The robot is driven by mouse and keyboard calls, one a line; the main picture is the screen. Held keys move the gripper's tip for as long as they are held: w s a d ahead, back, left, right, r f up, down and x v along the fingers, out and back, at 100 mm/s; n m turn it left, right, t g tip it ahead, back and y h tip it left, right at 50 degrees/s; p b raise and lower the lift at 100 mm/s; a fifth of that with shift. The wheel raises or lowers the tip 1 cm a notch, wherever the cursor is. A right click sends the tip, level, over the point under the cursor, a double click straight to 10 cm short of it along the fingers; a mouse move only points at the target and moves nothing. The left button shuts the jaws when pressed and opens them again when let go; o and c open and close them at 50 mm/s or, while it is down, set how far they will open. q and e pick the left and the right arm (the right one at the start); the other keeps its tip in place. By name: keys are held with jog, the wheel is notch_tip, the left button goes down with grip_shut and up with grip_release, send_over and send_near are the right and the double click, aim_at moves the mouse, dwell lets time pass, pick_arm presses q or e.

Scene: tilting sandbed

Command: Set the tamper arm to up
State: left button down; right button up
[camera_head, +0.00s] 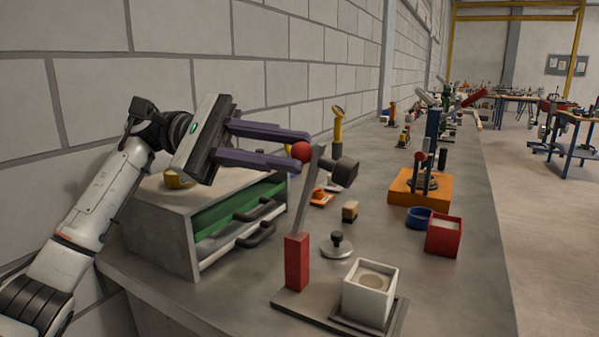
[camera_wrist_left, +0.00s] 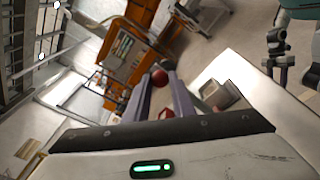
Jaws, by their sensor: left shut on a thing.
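The tamper arm (camera_head: 308,190) is a grey lever on a red post (camera_head: 297,262). It stands raised, nearly upright, leaning slightly right at the top. A dark cylindrical tamper head (camera_head: 345,174) sticks out to the right near its top. A red ball knob (camera_head: 302,152) is beside the lever's upper end. My left gripper (camera_head: 303,150) has its purple fingers shut on this knob; the knob also shows between the fingers in the left wrist view (camera_wrist_left: 160,77). A white sand-filled box (camera_head: 368,303) sits on the dark base plate (camera_head: 398,318). My right gripper is not in view.
A grey drawer cabinet (camera_head: 160,225) with green trim stands left, near the wall. A round-knobbed disc (camera_head: 337,246), small wooden block (camera_head: 350,211), red box (camera_head: 444,236), blue ring (camera_head: 419,217) and orange-based stand (camera_head: 400,188) are on the bench. Its front right is clear.

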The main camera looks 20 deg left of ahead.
pick_arm(q)
jog(key=shift+w+a+f+b, duration=0.1)
jog(key=shift+a+f+b, duration=0.2)
jog(key=shift+a, duration=0.3)
jog(key=shift+w+a+f+b, duration=0.15)
jog(key=shift+a+f, duration=0.1)
jog(key=shift+a, duration=0.35)
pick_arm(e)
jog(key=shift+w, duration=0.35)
pick_arm(q)
jog(key=shift+f, duration=0.2)
jog(key=c, duration=1.5)
grip_release()
jog(key=shift+a, duration=0.1)
jog(key=shift+r, duration=0.15)
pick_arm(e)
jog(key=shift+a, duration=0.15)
pick_arm(q)
jog(key=shift+r, duration=0.1)
jog(key=a, duration=0.7)
jog(key=shift+w+a+r+p, duration=0.1)
jog(key=shift+a+r+p, duration=0.15)
jog(key=shift+p, duration=0.15)
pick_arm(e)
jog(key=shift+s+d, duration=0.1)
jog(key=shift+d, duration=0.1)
